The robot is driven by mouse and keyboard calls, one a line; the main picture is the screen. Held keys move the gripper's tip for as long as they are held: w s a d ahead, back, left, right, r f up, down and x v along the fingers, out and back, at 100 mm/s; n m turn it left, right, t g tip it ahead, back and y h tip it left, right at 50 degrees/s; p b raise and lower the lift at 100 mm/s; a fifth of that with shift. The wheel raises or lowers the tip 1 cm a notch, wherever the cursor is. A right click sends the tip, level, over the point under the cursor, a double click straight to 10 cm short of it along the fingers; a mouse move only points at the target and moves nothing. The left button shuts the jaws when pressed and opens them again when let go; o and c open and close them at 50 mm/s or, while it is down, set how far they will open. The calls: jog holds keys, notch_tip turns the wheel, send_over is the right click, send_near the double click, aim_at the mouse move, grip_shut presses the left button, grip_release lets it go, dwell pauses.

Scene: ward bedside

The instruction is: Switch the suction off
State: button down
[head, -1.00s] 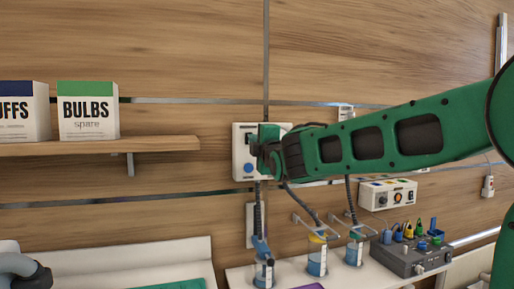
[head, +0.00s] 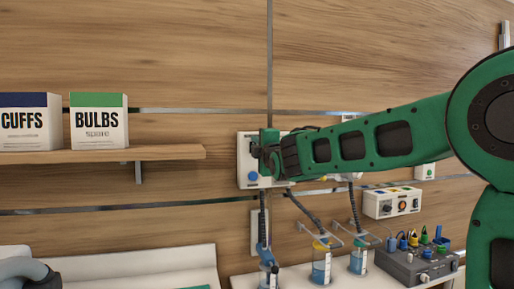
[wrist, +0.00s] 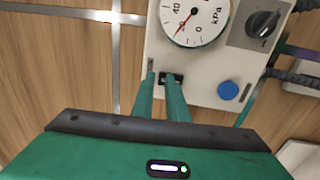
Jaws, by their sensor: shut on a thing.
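The white suction panel (head: 245,172) is mounted on the wall. A small dark switch (wrist: 165,77) sits below the gauge. My gripper (wrist: 161,77) is at the panel face, its green fingers shut on this switch. The fingers partly cover the switch, so its position is unclear. In the head view my gripper (head: 262,152) hides much of the panel.
A shelf (head: 100,153) with CUFFS (head: 30,122) and BULBS (head: 98,122) boxes is at the left. Hoses and blue-filled jars (head: 321,268) hang below.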

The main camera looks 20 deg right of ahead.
jog(key=shift+w+r, duration=0.2)
jog(key=shift+r, duration=0.2)
dwell(0.8)
jog(key=s+f, duration=0.1)
jog(key=s, duration=1.3)
jog(key=shift+s+f, duration=0.15)
jog(key=shift+f, duration=0.05)
jog(key=shift+f, duration=0.15)
